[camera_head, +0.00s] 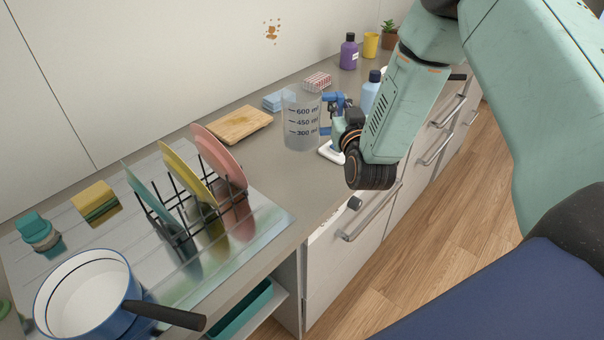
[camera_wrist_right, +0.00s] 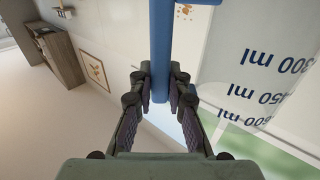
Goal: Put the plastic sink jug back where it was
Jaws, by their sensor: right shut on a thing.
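The clear plastic jug (camera_head: 301,121) with dark blue ml marks is upright at the middle of the counter, and I cannot tell if its base touches the top. Its blue handle (camera_head: 327,131) faces my right gripper (camera_head: 340,118). In the right wrist view the gripper (camera_wrist_right: 160,88) is shut on the blue handle (camera_wrist_right: 161,45), with the jug wall (camera_wrist_right: 262,75) on the right. My forearm hides part of the counter behind. My left gripper is not in view.
A wooden board (camera_head: 232,124), blue sponges (camera_head: 278,101) and a blue bottle (camera_head: 370,92) are close to the jug. A plate rack (camera_head: 180,215) and a pot (camera_head: 85,290) occupy the front left. The counter (camera_head: 275,165) is bare between rack and jug.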

